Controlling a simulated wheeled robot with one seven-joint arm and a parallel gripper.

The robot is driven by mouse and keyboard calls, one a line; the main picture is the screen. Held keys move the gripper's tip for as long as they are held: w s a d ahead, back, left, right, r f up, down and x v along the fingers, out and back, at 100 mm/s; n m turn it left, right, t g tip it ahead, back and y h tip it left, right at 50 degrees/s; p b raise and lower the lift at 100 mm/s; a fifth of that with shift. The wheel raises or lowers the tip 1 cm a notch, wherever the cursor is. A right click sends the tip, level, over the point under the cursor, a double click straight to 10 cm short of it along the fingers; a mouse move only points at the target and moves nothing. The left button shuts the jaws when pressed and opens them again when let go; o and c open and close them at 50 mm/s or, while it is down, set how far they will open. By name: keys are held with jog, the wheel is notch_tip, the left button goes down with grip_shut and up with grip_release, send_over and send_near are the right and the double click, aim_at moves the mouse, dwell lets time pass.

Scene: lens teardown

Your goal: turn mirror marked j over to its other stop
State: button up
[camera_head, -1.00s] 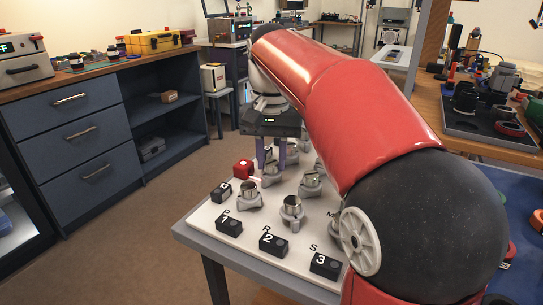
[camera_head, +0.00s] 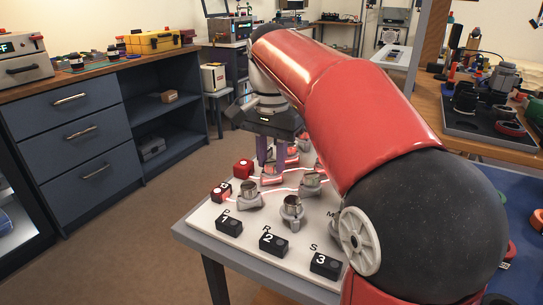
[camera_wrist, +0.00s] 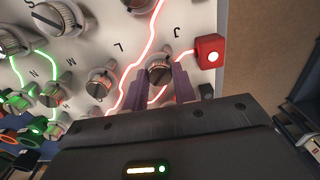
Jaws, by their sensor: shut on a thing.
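The mirror marked J (camera_wrist: 158,72) is a round, knob-like mount on the white board, with the letter J printed near it. My gripper (camera_wrist: 160,82) has its two purple fingers on either side of this mount, shut on it. In the head view my gripper (camera_head: 271,155) points down at the far part of the board, with the mirror's mount (camera_head: 272,176) low between the fingers. Red light lines run on the board to and from this mount. The fingers hide part of the mirror, so its exact angle is hard to tell.
A red box (camera_wrist: 209,52) with a lit spot stands close to the right finger. Other mirror mounts (camera_wrist: 100,82) stand nearby on the white board (camera_wrist: 120,50), some with green lines.

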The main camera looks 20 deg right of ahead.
aim_at(272, 162)
jog(key=o, duration=1)
jog(key=shift+r, duration=0.1)
notch_tip(272, 162, up, 8)
jog(key=shift+f, duration=0.15)
